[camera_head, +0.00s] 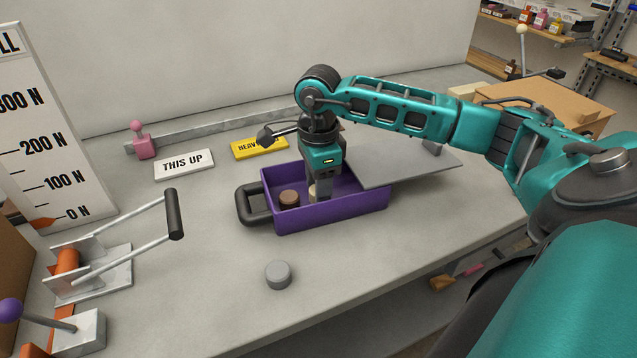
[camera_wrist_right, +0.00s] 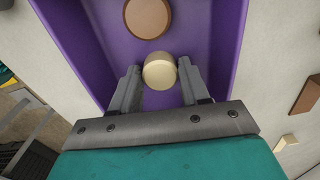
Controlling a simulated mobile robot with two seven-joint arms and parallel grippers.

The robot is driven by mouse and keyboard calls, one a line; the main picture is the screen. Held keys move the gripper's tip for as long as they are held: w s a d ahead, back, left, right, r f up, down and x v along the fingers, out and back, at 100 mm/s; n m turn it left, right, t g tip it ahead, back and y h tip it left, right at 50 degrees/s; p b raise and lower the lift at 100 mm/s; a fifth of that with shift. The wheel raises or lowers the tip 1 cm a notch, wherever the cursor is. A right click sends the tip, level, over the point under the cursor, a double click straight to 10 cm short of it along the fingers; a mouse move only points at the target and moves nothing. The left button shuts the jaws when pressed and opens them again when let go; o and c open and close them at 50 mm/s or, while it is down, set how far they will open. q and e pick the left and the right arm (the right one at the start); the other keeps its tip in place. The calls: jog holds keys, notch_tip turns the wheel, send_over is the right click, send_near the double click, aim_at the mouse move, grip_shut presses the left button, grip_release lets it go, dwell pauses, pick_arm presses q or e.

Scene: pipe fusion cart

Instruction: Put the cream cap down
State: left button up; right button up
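The cream cap (camera_head: 313,192) is inside the purple tray (camera_head: 330,216), beside the brown cap (camera_head: 289,198). My right gripper (camera_head: 320,192) points down into the tray. In the right wrist view, the cream cap (camera_wrist_right: 160,73) sits between the two fingertips (camera_wrist_right: 160,84), which appear to touch its sides. The fingers partly hide the cap in the head view. Whether its underside rests on the tray floor cannot be told. The brown cap (camera_wrist_right: 148,16) lies just beyond it in the wrist view. My left gripper is not in view.
A grey cap (camera_head: 278,274) stands on the bench in front of the tray. The tray's dark handle (camera_head: 252,204) sticks out left. A lever press (camera_head: 95,268) and signs (camera_head: 184,164) are to the left.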

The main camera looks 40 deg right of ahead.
jog(key=o, duration=0.3)
jog(key=shift+o, duration=0.2)
notch_tip(320, 180, up, 12)
jog(key=shift+r+p, duration=0.25)
jog(key=shift+p, duration=0.2)
dwell(0.4)
